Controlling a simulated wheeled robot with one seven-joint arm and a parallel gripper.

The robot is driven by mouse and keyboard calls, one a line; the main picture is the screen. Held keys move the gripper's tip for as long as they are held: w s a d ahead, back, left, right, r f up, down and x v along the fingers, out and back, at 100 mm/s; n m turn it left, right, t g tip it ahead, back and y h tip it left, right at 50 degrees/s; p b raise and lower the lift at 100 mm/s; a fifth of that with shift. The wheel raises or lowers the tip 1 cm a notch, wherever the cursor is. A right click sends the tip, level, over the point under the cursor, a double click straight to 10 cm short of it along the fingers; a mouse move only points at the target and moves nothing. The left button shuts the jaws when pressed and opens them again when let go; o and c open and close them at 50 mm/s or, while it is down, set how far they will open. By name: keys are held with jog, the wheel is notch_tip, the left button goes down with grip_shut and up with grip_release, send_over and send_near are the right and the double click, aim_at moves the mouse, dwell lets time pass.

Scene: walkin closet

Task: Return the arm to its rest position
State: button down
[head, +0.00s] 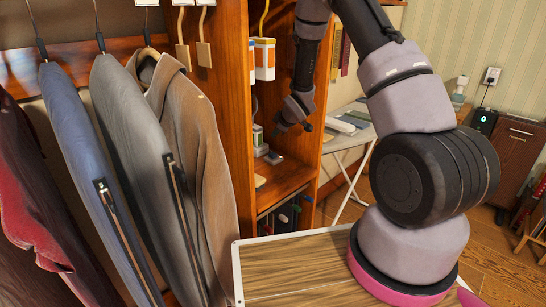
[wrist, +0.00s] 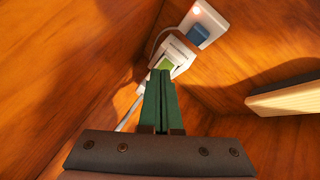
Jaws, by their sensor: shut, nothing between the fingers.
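My gripper (wrist: 160,72) shows in the wrist view with its two green fingers together, shut and empty. Its tips point at a small white device with a green face (wrist: 177,58); I cannot tell whether they touch it. In the head view my arm reaches from the right into the open wooden closet compartment (head: 281,177). The arm's end hangs down there, above the shelf, and the fingertips are too small and dark to make out.
Hanging jackets (head: 190,140) fill the left. A wood-topped surface (head: 300,268) is in front. An ironing board (head: 348,135) stands behind the closet. Floor shows at the right.

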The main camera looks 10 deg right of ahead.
jog(key=s+d+r+m+h, duration=0.1)
jog(key=s+d+r+m, duration=0.2)
jog(key=r, duration=0.5)
jog(key=s+d+r+m, duration=0.25)
jog(key=s+r, duration=0.25)
jog(key=r, duration=0.3)
jog(key=s+d+r+m+h, duration=0.1)
jog(key=s+r+m, duration=0.25)
jog(key=r, duration=0.55)
jog(key=s+r+m+g, duration=0.1)
jog(key=s+r+m, duration=0.2)
jog(key=s, duration=1)
jog(key=s+a+r+m+y, duration=0.1)
jog(key=s+r+m, duration=0.3)
jog(key=s, duration=1)
notch_tip(320, 180, up, 3)
jog(key=shift+s+a+r+g+y, duration=0.1)
jog(key=shift+s+a+g+y, duration=0.1)
jog(key=shift+s+g+y, duration=0.15)
